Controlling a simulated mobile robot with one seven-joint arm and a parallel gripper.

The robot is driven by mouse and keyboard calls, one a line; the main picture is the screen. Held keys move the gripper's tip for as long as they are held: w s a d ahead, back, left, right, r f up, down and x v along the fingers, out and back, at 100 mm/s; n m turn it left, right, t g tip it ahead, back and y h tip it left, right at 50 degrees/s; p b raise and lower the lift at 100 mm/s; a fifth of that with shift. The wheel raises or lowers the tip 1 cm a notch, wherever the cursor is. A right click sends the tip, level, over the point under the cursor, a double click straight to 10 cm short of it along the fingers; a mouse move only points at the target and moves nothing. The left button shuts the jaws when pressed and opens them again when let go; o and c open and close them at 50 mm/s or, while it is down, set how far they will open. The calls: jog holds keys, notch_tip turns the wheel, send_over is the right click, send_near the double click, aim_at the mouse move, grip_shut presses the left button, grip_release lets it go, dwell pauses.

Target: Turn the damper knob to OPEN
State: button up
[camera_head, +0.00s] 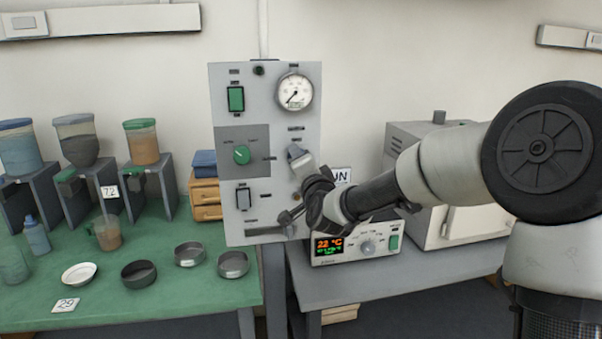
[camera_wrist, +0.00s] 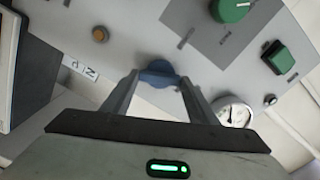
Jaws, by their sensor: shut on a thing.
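A grey control panel (camera_head: 222,200) stands upright against the wall, left of my arm. My gripper (camera_head: 299,187) is at the panel's lower right part. In the wrist view my gripper (camera_wrist: 159,80) has its two fingers on either side of a blue knob (camera_wrist: 158,73) and is shut on it. The head view hides this knob behind my gripper. I cannot read the markings around it, so its setting is unclear. A green knob (camera_head: 241,155) sits at the panel's middle left and also shows in the wrist view (camera_wrist: 230,9).
A pressure gauge (camera_head: 295,92) and a green switch (camera_head: 236,99) are higher on the panel. A controller with a lit display (camera_head: 330,246) stands below my arm. A furnace (camera_head: 465,215) is at right. Dishes (camera_head: 139,273) and hoppers (camera_head: 76,140) stand on the green bench.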

jog(key=m+b, duration=0.3)
jog(key=m, duration=0.2)
jog(key=shift+f, duration=0.1)
jog(key=shift+m, duration=0.3)
dwell(0.4)
jog(key=o, duration=1)
jog(key=shift+o, duration=0.2)
jog(key=p+v, duration=0.5)
jog(key=v, duration=1.2)
jog(key=shift+s, duration=0.25)
